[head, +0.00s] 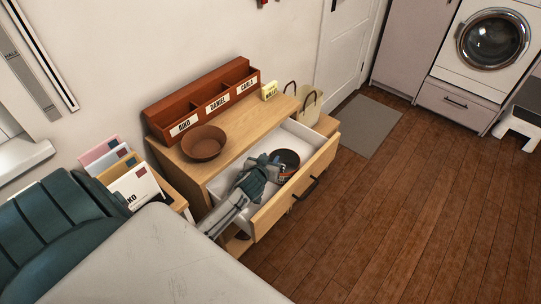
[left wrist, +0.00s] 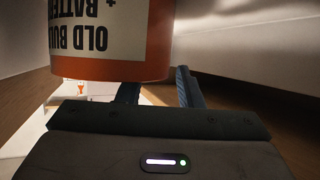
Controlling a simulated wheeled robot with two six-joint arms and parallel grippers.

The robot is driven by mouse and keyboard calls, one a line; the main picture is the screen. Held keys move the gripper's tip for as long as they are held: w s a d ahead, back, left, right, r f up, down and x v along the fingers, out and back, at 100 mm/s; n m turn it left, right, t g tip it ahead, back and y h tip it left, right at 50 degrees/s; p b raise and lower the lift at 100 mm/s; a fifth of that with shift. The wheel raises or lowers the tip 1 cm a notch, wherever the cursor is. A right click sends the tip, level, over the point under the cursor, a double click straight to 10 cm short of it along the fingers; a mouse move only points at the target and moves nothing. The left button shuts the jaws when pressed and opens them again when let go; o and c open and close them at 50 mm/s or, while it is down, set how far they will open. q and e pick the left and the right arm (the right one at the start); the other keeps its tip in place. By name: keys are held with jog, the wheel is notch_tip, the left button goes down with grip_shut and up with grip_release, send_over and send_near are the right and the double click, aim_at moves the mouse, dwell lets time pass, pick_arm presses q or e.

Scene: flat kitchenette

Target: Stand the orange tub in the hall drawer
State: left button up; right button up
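The orange tub (head: 288,169) stands upright, as far as I can see, in the pulled-out hall drawer (head: 259,219), towards its far end. Its dark inside faces up. My left gripper (head: 273,164) reaches into the drawer at the tub's left side. In the left wrist view the orange tub (left wrist: 110,68) fills the upper left, with its white label upside down. My left gripper's fingers (left wrist: 158,88) are apart there. One finger passes behind the tub's rim and the other is just beside its wall. My right gripper is out of view.
The cabinet top (head: 228,157) above the drawer carries a brown bowl (head: 203,143), a red-brown name organiser (head: 203,100) and a small yellow box (head: 269,91). A cream basket (head: 307,106) stands at the cabinet's far end. The wooden floor (head: 400,220) on the right is clear.

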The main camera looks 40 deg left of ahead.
pick_arm(q)
jog(key=shift+b+v, duration=0.5)
jog(key=shift+v, duration=2.45)
